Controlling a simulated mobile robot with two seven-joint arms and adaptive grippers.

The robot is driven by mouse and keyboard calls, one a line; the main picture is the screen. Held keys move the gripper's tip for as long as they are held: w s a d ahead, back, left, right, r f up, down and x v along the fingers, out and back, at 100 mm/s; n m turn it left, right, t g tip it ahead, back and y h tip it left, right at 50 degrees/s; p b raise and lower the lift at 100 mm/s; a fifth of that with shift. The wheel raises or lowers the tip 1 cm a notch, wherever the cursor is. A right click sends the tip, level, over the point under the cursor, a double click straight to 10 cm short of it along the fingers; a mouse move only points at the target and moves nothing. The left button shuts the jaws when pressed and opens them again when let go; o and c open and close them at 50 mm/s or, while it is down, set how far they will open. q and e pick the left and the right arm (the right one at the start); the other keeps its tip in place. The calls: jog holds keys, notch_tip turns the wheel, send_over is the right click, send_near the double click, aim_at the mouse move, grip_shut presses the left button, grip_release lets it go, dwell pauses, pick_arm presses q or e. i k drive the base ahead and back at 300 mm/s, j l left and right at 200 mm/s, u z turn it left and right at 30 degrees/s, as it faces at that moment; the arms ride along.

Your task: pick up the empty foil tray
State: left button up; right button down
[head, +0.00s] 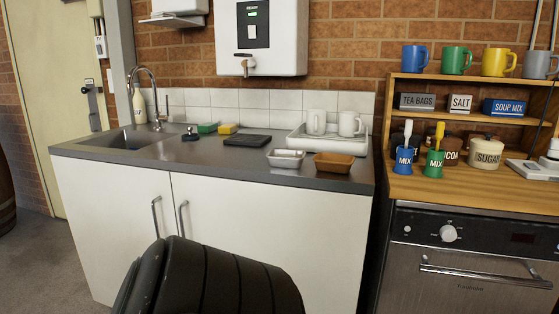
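A small silver foil tray (285,158) stands on the grey countertop near its front edge; its inside looks pale and empty. Beside it on the right, close by, is a similar tray with a brown-orange inside (333,162); I cannot tell whether that is contents or its colour. Neither of my grippers is in view, so nothing of mine is near the trays.
Behind the trays, a white tray (355,147) holds two white mugs. A dark flat pad (247,140), sponges and the sink (130,139) lie left. A wooden shelf unit (470,190) stands right. A dark ribbed shape (210,280), unclear what, covers the bottom middle.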

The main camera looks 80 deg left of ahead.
aim_at(277, 158)
jog(key=k+j, duration=0.3)
jog(key=k, duration=0.15)
jog(key=k+j+z, duration=0.15)
jog(key=k+j, duration=0.2)
jog(key=k, duration=0.1)
